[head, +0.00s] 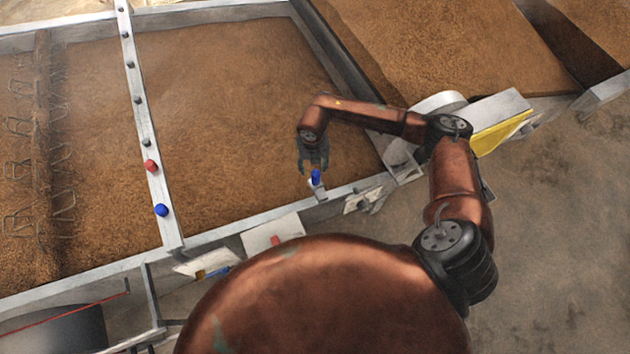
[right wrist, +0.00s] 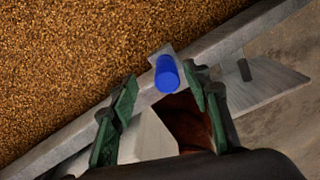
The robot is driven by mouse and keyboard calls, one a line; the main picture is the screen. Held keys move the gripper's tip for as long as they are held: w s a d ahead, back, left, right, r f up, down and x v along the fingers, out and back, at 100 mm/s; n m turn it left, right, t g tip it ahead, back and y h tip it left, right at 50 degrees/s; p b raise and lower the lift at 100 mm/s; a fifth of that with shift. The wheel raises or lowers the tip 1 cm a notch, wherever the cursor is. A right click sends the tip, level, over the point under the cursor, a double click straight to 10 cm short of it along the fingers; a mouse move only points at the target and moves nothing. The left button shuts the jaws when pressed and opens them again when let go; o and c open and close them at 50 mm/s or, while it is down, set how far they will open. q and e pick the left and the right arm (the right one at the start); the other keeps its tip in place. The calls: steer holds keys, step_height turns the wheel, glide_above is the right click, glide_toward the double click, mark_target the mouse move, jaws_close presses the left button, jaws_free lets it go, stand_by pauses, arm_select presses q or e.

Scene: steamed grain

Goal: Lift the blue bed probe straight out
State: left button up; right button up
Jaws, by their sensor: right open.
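Two blue-topped things show in the head view. One blue cylinder (head: 316,177) stands on a small pale bracket at the front rim of the grain bed. The other blue knob (head: 161,210) sits on the metal beam across the bed. My right gripper (head: 313,160) is open and empty right by the blue cylinder at the rim. In the right wrist view the blue cylinder (right wrist: 167,73) appears between and just beyond the green fingertips (right wrist: 160,86), with no clear contact. The cylinder's lower end is hidden. My left gripper is not in view.
A red knob (head: 151,166) and several small dark knobs line the beam (head: 134,90). The brown grain bed (head: 235,100) lies behind the metal rim (head: 262,215). A yellow-faced part (head: 500,133) is at the right. Open floor (head: 560,230) lies lower right.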

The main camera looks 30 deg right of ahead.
step_height(320, 180, down, 2)
steer(key=shift+f, duration=0.1)
steer(key=f, duration=0.2)
steer(key=s+f+b, duration=0.1)
steer(key=f, duration=0.2)
steer(key=shift+d+b, duration=0.15)
steer(key=shift+b, duration=0.15)
jaws_close()
